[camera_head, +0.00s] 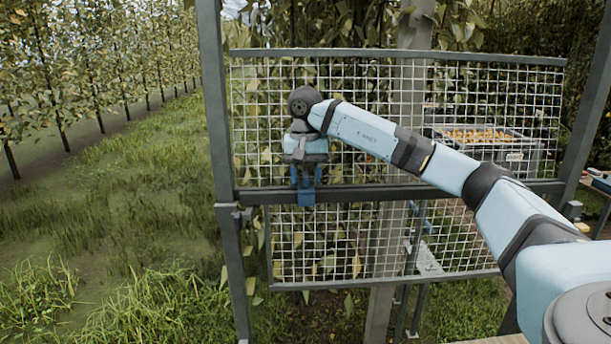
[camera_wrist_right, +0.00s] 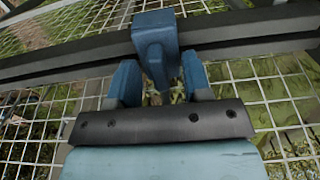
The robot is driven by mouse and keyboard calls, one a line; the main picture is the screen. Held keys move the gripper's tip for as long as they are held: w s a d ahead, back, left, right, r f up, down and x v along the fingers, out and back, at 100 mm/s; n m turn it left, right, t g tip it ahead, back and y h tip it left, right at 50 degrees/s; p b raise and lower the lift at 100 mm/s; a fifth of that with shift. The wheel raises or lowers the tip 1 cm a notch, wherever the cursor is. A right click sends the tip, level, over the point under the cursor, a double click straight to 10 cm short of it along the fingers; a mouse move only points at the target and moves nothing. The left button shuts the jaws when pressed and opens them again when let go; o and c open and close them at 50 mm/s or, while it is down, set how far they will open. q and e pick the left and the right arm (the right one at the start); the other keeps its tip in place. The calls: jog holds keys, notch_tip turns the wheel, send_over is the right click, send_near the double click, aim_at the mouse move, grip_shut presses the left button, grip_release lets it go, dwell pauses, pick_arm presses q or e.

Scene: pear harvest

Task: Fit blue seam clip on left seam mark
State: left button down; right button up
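The blue seam clip (camera_wrist_right: 155,35) lies across the dark horizontal rail (camera_wrist_right: 85,62) in the right wrist view, its narrower lower part between my right gripper's blue fingers. In the head view the clip (camera_head: 306,197) is a small blue block at the rail (camera_head: 430,190), near its left end. My right gripper (camera_head: 306,179) points down just above it; it also shows in the wrist view (camera_wrist_right: 161,78). Whether the clip is fully seated on the rail I cannot tell. No seam mark is distinguishable; the clip and gripper cover that spot. My left gripper is out of view.
Wire mesh panels (camera_head: 480,100) fill the frame above and below the rail. A grey upright post (camera_head: 214,100) stands left of the clip. A crate of yellow fruit (camera_head: 517,158) stands behind the mesh at right. Open grass (camera_head: 110,230) lies to the left.

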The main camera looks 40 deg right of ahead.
notch_tip(320, 180, up, 5)
jog(key=shift+f+b, duration=0.1)
jog(key=shift+b, duration=0.25)
notch_tip(320, 180, up, 9)
jog(key=p, duration=0.2)
